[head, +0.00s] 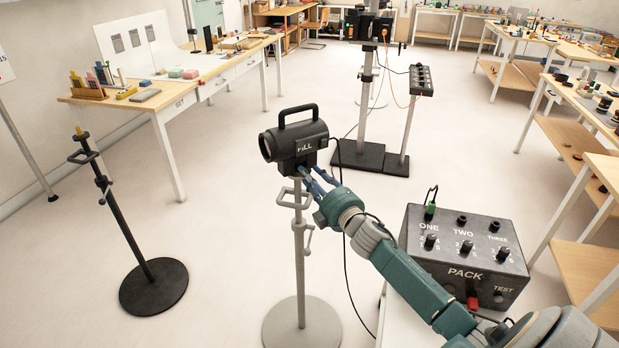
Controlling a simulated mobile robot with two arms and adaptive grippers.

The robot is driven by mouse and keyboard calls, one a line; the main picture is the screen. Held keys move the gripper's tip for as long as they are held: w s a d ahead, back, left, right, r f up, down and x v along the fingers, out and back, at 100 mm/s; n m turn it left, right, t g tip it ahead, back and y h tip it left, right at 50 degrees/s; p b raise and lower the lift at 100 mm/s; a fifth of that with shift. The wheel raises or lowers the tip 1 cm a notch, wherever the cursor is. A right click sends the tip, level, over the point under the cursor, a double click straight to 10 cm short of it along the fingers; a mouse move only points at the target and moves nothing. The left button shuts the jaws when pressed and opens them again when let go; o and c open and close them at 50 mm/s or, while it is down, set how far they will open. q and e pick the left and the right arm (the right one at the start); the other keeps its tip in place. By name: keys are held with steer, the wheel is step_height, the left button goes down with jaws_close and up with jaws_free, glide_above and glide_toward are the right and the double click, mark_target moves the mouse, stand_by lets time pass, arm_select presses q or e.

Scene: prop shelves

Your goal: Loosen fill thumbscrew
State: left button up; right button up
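The black fill lamp (293,138), marked "FILL" and with a handle on top, sits on a grey stand (299,262) with a round base. My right gripper (311,175) reaches in from the lower right. Its blue fingers are just under the lamp, at the top of the stand. The fingertips look slightly apart, but whether they close on anything is too small to tell. I cannot make out the fill thumbscrew; the fingers may hide it. A grey lever-like clamp (309,238) shows lower on the stand. My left gripper is out of view.
A black control box (465,258) marked "PACK" stands at right on a white surface. A cable hangs beside the stand. A black stand (128,225) is at left, a workbench (190,72) behind it. More stands are behind. Open floor lies between.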

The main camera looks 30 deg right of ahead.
steer(key=shift+o, duration=0.5)
steer(key=shift+d, duration=0.15)
steer(key=s+a, duration=0.1)
steer(key=s, duration=1.1)
steer(key=shift+f, duration=0.1)
